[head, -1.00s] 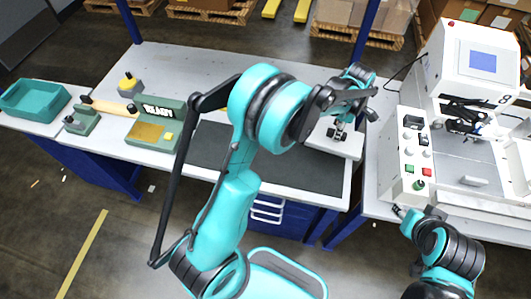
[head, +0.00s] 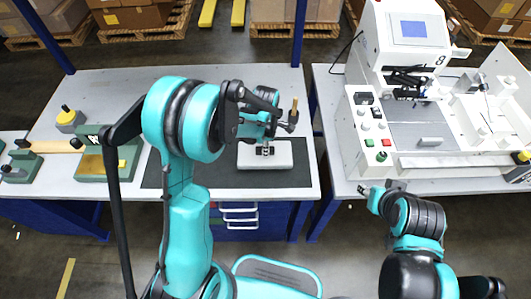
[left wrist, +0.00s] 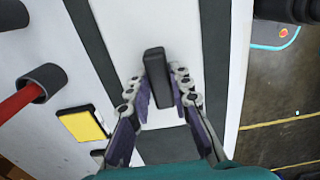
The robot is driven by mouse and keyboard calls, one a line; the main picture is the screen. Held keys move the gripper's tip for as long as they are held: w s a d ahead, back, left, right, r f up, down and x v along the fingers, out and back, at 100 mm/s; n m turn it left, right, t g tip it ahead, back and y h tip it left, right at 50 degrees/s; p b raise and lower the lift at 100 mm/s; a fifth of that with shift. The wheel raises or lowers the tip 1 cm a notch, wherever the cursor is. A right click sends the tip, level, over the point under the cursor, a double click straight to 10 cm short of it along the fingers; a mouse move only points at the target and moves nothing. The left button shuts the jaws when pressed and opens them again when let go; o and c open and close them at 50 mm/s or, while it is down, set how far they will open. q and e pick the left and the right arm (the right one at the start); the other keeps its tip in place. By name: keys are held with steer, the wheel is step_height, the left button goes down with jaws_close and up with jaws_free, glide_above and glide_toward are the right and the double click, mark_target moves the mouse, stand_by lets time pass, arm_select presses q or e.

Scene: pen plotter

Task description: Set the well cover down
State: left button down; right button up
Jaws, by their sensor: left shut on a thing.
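The well cover (head: 280,160) is a white slab with a dark handle; in the head view it is over the right part of the dark mat (head: 300,175). My left gripper (head: 265,149) is over it, shut on its handle. In the left wrist view the dark handle (left wrist: 156,75) stands between the two fingers of the left gripper (left wrist: 160,85), with the white slab around it. I cannot tell whether the slab touches the mat. My right gripper (head: 363,190) is small, at the front of the right table, and its fingers are unclear.
The white plotter (head: 405,45) with a screen and button panel (head: 372,130) stands on the right table. A green fixture (head: 110,160) sits left of the mat. A gap separates the tables. My left arm hides part of the mat.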

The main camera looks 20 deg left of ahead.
arm_select(q)
step_height(320, 180, down, 3)
steer(key=shift+r+b, duration=0.15)
steer(key=shift+b, duration=0.2)
steer(key=c, duration=1.4)
jaws_free()
steer(key=shift+o, duration=0.2)
